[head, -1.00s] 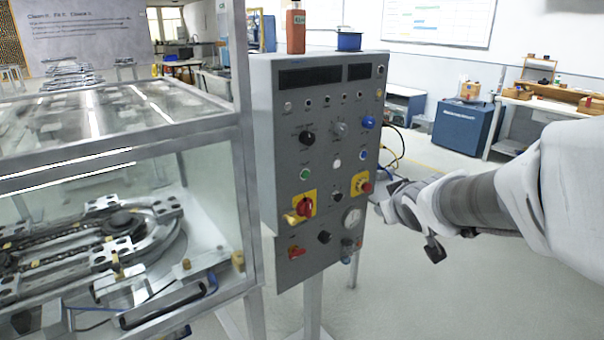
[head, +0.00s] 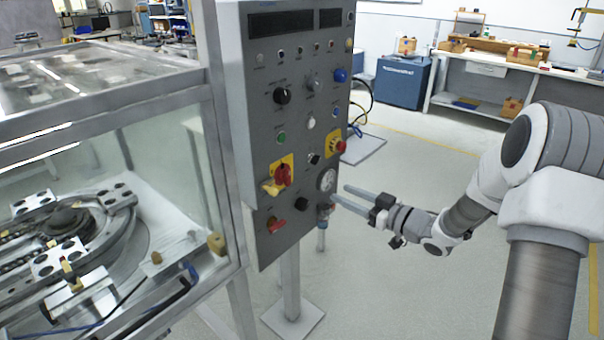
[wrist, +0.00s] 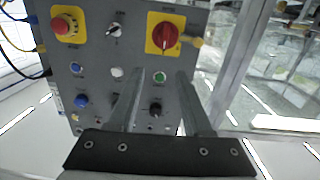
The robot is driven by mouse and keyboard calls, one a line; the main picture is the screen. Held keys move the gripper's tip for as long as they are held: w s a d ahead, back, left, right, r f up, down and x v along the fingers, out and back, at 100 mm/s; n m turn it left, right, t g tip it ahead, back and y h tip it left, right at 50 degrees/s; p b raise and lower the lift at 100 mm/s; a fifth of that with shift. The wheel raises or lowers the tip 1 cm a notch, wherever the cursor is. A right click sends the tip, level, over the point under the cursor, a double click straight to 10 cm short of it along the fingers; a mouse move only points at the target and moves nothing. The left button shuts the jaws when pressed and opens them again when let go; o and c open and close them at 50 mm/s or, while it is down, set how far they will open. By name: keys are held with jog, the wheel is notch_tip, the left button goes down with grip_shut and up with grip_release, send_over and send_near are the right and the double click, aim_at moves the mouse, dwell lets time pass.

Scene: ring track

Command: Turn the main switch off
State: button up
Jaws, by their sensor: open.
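The main switch (head: 283,176) is a red rotary knob on a yellow plate on the grey control panel (head: 262,120). A yellow-brass piece (head: 269,187) sits at its lower left. In the wrist view the main switch (wrist: 165,36) is at the top, its red grip roughly upright in the picture. My gripper (head: 339,193) is open and empty, to the right of the panel's lower part, its fingers pointing toward it. In the wrist view my gripper (wrist: 160,74) shows both fingers apart, below the switch in the picture. I see no contact with the switch.
A red emergency stop (head: 337,146) on yellow, a gauge (head: 327,180), a lower red knob (head: 276,225) and several small knobs share the panel. A glass-walled ring track enclosure (head: 195,150) stands close at left.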

send_near(289, 171)
jog(key=shift+y, duration=0.4)
jog(key=x, duration=0.8)
jog(key=shift+w+f, duration=0.3)
grip_shut()
jog(key=shift+b, duration=0.3)
